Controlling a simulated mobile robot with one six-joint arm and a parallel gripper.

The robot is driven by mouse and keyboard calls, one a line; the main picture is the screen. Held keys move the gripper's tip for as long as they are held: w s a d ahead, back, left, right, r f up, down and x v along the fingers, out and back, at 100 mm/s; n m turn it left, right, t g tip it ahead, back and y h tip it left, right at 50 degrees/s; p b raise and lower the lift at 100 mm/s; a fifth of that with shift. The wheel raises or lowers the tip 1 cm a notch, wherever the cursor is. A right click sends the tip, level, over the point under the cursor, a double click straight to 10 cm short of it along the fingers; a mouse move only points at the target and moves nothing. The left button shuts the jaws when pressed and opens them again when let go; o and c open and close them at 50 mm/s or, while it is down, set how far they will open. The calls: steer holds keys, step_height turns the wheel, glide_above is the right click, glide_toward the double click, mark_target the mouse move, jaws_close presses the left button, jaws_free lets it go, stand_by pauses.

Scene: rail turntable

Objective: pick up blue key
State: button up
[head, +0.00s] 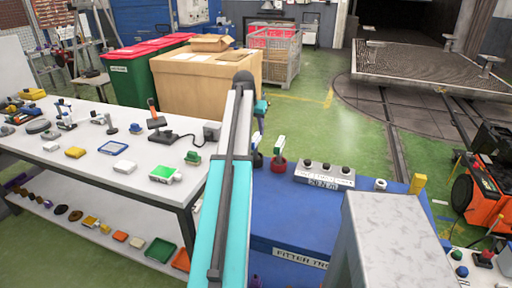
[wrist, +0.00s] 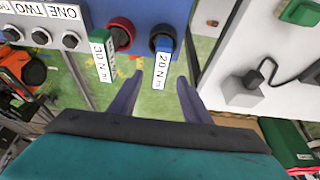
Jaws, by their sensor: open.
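The blue key (wrist: 162,66) carries a white label reading 20 Nm and sits in a black round holder (wrist: 163,36) in the wrist view. In the head view the blue key (head: 256,141) shows just right of my arm, partly hidden. My gripper (wrist: 160,77) is open and empty, with one finger on each side of the key's label in the wrist view. I cannot tell how far the fingertips are from it. A green key (wrist: 103,58), labelled 30 Nm, stands beside it in a red holder (wrist: 121,32).
A box with several black knobs (head: 325,174) stands on the blue trolley (head: 290,222), right of the keys. A white workbench (head: 95,165) with tools stands left. A cardboard box (head: 205,82) lies behind. A grey block (head: 395,240) fills the front right.

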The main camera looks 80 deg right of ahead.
mark_target(255, 137)
steer(key=p+x, duration=0.1)
steer(key=x, duration=0.5)
steer(key=shift+f, duration=0.35)
steer(key=shift+d, duration=0.1)
steer(key=shift+a+p+x, duration=0.2)
steer(key=shift+p+x, duration=0.9)
steer(key=shift+x, duration=1.45)
steer(key=shift+f, duration=0.1)
steer(key=shift+c, duration=0.2)
jaws_close()
